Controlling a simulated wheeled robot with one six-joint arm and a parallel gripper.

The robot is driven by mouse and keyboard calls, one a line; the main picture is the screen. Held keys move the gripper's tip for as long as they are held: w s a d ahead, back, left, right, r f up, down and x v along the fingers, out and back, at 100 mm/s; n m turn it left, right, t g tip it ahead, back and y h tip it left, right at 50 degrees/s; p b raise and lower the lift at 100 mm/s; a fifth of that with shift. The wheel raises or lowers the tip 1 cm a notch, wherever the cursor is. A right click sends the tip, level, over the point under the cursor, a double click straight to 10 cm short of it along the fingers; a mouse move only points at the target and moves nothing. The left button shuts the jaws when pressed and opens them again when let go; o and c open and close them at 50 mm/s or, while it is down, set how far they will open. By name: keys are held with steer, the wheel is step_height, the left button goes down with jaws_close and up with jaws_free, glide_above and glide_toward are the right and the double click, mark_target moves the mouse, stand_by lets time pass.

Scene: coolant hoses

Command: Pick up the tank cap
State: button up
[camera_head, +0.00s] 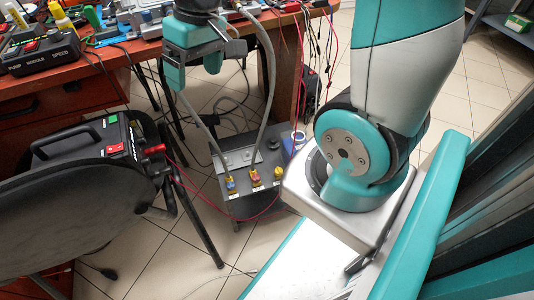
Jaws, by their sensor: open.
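A grey coolant unit (238,208) stands low on the floor beside the table. A small dark round piece (272,144) on its top, near the back right, looks like the tank cap; it is too small to be sure. My gripper (194,72) hangs at the upper middle, at the table's front edge in the picture.
Red cables loop from a black case (75,160) on a dark chair (60,215) at left. The cluttered table (60,105) fills the upper left.

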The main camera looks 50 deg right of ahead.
steer(key=w+d+f+m+h+b, duration=0.1)
steer(key=w+d+f+m+b, duration=0.15)
steer(key=d+f, duration=0.5)
steer(key=w+d+f+m+b, duration=0.1)
steer(key=d+f+m+b, duration=0.15)
steer(key=d+f, duration=0.45)
steer(key=m+g+h+b, duration=0.1)
steer(key=m+h+b, duration=0.1)
steer(key=b, duration=0.9)
glide_above(274, 140)
step_height(274, 140, down, 24)
steer(key=shift+r, duration=0.15)
step_height(274, 140, down, 6)
steer(key=b, duration=0.4)
steer(key=shift+w+b, duration=0.1)
steer(key=shift+b, duration=0.3)
steer(key=shift+r, duration=0.15)
steer(key=c, duration=1)
